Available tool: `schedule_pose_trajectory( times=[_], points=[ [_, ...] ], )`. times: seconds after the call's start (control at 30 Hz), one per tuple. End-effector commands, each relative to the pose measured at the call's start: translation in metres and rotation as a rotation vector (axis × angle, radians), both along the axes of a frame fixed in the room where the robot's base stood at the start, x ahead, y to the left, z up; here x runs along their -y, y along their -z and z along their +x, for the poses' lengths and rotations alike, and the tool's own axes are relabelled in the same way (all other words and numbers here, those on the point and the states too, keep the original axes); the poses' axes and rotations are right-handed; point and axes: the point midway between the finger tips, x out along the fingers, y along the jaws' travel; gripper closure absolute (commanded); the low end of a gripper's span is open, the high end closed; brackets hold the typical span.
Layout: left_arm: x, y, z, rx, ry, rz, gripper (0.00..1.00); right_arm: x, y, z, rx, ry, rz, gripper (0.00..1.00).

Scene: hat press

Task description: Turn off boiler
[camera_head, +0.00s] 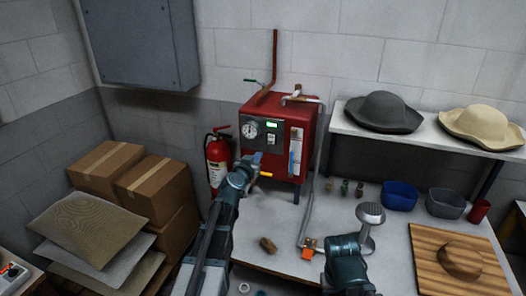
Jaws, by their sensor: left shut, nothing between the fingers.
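The red boiler (292,119) stands at the back of the white table against the wall. Its front has a round gauge (250,131), a small green-lit display (271,125) with a dark switch (271,139) below it, and a clear level tube at the right. My left gripper (254,160) is shut and empty, just in front of the boiler's lower left front; I cannot tell if it touches. My right arm (345,262) comes in at the bottom centre; its fingertips are not clearly visible.
A fire extinguisher (217,158) and cardboard boxes (154,188) stand left of the boiler. A metal steam head (370,214) is near my right arm. Hats (383,112) lie on the right shelf. Blue bowl (400,194) and wooden board (430,262) occupy the table's right.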

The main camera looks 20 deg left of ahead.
Motion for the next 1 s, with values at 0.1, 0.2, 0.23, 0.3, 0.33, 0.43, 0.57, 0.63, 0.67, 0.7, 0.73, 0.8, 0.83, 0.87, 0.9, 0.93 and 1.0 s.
schedule_pose_trajectory(
  times=[0.1,0.2,0.23,0.3,0.33,0.43,0.57,0.63,0.67,0.7,0.73,0.8,0.83,0.87,0.9,0.93,1.0],
  points=[
    [0.000,0.005,0.025,0.000,0.001,0.000,1.00,0.000,0.005,0.000,0.000,0.000,0.000,0.50],
    [0.001,0.008,0.046,0.000,0.001,0.000,1.00,0.000,0.008,0.000,0.000,0.000,0.000,0.50],
    [0.001,0.009,0.052,0.000,0.001,0.001,1.00,0.000,0.009,0.000,0.000,0.000,0.000,0.50],
    [0.002,0.011,0.067,0.000,0.001,0.001,1.00,0.000,0.012,0.000,0.000,0.000,0.000,0.50],
    [0.002,0.012,0.073,0.000,0.001,0.001,1.00,0.000,0.012,0.000,0.000,0.000,0.000,0.50],
    [0.003,0.015,0.091,0.000,0.001,0.000,1.00,0.000,0.015,0.000,0.000,0.001,0.000,0.50],
    [0.003,0.018,0.110,0.000,0.001,0.000,1.00,0.000,0.018,0.000,0.000,0.001,0.000,0.50],
    [0.004,0.019,0.117,0.000,0.001,0.000,1.00,0.000,0.019,0.000,0.000,0.001,0.000,0.50],
    [0.004,0.020,0.120,0.000,0.001,0.000,1.00,0.000,0.019,0.000,0.000,0.001,0.000,0.50],
    [0.004,0.020,0.123,0.000,0.001,0.000,1.00,0.000,0.020,0.000,0.000,0.001,0.000,0.50],
    [0.004,0.020,0.125,0.000,0.001,0.000,1.00,0.000,0.020,0.000,0.000,0.001,0.000,0.50],
    [0.005,0.020,0.128,0.000,0.001,0.000,1.00,0.000,0.020,0.000,0.000,0.001,0.000,0.50],
    [0.005,0.021,0.128,0.000,0.001,0.000,1.00,0.000,0.021,0.000,0.000,0.001,0.000,0.50],
    [0.005,0.021,0.129,0.000,0.001,0.000,1.00,0.000,0.021,0.000,0.000,0.001,0.000,0.50],
    [0.005,0.021,0.130,0.000,0.001,0.000,1.00,0.000,0.021,0.000,0.000,0.001,0.000,0.50],
    [0.005,0.021,0.130,0.000,0.001,0.000,1.00,0.000,0.021,0.000,0.000,0.001,0.000,0.50],
    [0.005,0.021,0.130,0.000,0.000,0.000,1.00,0.000,0.021,0.000,0.000,0.001,0.000,0.50]
  ],
)
